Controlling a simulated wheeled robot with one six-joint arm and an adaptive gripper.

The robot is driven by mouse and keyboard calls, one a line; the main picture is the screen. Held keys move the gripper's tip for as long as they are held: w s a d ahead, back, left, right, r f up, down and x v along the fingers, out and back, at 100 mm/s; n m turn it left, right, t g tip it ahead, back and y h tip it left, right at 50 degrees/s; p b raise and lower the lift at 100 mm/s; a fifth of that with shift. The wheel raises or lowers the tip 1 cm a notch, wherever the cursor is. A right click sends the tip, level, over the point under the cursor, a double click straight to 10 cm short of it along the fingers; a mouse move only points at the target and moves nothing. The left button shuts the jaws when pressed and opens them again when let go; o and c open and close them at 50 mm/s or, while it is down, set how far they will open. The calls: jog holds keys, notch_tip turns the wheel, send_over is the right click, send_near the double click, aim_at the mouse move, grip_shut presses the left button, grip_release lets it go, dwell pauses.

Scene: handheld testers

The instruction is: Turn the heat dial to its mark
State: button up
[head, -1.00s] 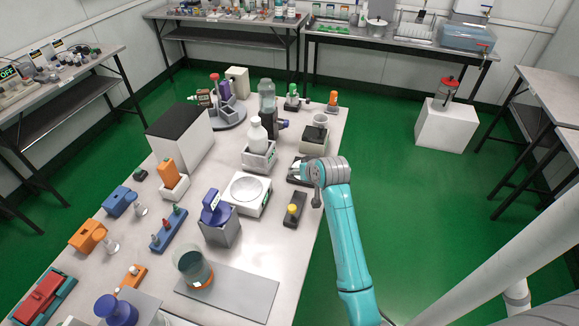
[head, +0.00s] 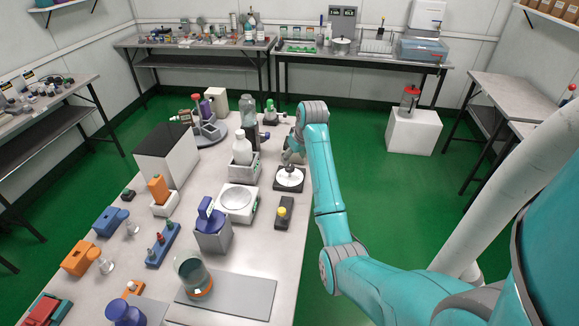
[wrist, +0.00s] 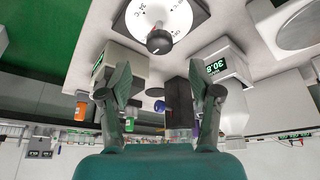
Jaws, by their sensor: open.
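The heat dial is a round white disc (head: 289,178) on a dark square base, near the right edge of the bench. In the wrist view its white face (wrist: 150,14) shows at the top, with dark printed marks partly cut off by the frame edge. A black round knob (wrist: 159,41) sits on it; the setting and target mark are too small to read. My gripper (wrist: 160,85) is open, its two fingers spread and empty, apart from the knob. In the head view my gripper (head: 292,156) is just beyond the dial, partly hidden by the arm.
A scale (head: 238,203) and a dark block with a yellow button (head: 282,212) are nearer. A dark clear-topped container (head: 249,110) stands behind.

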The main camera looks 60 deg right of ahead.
aim_at(290, 167)
jog(key=shift+x, duration=3.2)
jog(key=c, duration=1.1)
